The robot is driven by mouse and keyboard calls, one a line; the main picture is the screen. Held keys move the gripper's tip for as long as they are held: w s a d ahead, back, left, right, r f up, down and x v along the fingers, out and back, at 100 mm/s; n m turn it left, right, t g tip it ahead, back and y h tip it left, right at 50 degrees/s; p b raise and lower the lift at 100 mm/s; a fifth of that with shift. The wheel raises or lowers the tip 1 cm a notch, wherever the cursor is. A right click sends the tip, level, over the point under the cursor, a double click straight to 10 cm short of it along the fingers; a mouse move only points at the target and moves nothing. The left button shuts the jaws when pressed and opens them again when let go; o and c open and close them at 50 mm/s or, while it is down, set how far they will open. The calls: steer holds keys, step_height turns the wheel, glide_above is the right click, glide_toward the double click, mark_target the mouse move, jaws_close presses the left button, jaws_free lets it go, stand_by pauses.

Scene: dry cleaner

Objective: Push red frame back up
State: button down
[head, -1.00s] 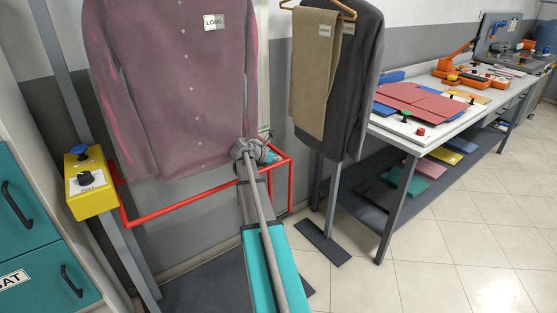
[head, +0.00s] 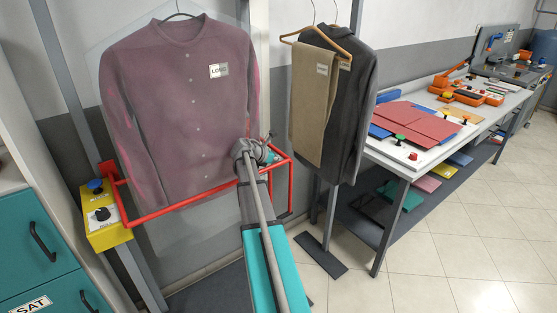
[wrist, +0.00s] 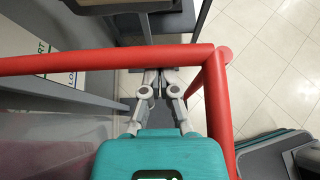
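The red frame (head: 180,207) is a thin tubular bar frame beside the yellow control box, at the height of the shirt's hem in the head view. Its front bar (wrist: 90,63) crosses the wrist view, with a corner joint to the right. My gripper (wrist: 156,78) is at this bar near that corner, with its two fingers drawn close together. The bar covers the fingertips from the wrist camera, so I cannot tell whether they touch it. In the head view my gripper is mostly hidden behind my wrist, at the right part of the frame. Nothing shows between the fingers.
A mauve shirt (head: 185,100) hangs behind the frame. Trousers (head: 313,105) and a dark jacket (head: 350,125) hang right of my arm.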

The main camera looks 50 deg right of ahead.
step_height(320, 180, up, 32)
steer(key=p, duration=3)
steer(key=shift+f+p, duration=0.15)
steer(key=shift+p, duration=0.15)
steer(key=c, duration=0.9)
jaws_free()
steer(key=o, duration=0.4)
steer(key=shift+r+p, duration=0.35)
step_height(320, 180, up, 4)
steer(key=p, duration=0.4)
steer(key=shift+s, duration=0.15)
